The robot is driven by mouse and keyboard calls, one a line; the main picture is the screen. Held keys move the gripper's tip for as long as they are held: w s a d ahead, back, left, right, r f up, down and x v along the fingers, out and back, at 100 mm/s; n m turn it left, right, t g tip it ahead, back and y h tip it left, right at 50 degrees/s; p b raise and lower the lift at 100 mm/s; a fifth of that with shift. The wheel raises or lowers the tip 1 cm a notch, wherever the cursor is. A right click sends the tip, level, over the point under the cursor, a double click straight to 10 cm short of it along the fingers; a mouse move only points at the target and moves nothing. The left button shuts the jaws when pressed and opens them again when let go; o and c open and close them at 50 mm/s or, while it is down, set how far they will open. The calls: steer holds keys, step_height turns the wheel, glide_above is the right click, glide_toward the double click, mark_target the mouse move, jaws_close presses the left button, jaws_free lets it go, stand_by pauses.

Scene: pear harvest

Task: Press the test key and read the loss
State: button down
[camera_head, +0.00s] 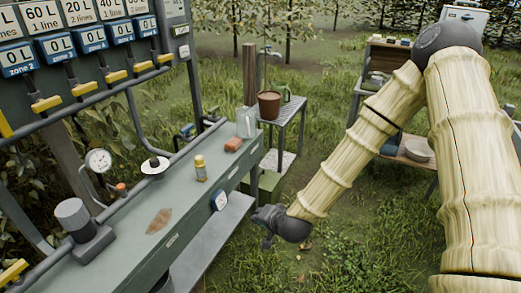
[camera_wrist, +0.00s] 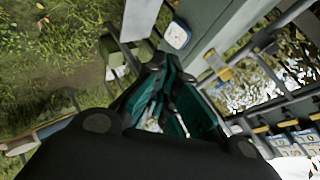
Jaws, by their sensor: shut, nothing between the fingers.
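My gripper (camera_head: 264,222) is shut and empty, low in front of the bench's front edge. In the wrist view, its dark and teal fingers (camera_wrist: 163,68) point toward the bench front. A grey box (camera_head: 181,42) with small marks hangs at the panel's right end. I cannot tell which part is the test key, and no loss reading is legible.
Above are yellow-handled valves (camera_head: 46,104) and blue "0 L" displays (camera_head: 56,45). A small table (camera_head: 287,112) stands behind.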

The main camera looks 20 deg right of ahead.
steer(key=s+d+f+n+g+h, duration=0.1)
steer(key=s+f+n+g, duration=0.4)
steer(key=s+f, duration=1.25)
steer(key=s+d+f+n+g+h, duration=0.1)
steer(key=s+d+f+g, duration=0.1)
steer(key=s, duration=0.7)
steer(key=s+d+f+n+g, duration=0.2)
steer(key=s+d+f, duration=0.1)
steer(key=s, duration=0.7)
steer(key=shift+s+n+g+h, duration=0.25)
steer(key=shift+n+g+h, duration=0.05)
steer(key=shift+g+h, duration=0.1)
steer(key=shift+d, duration=0.15)
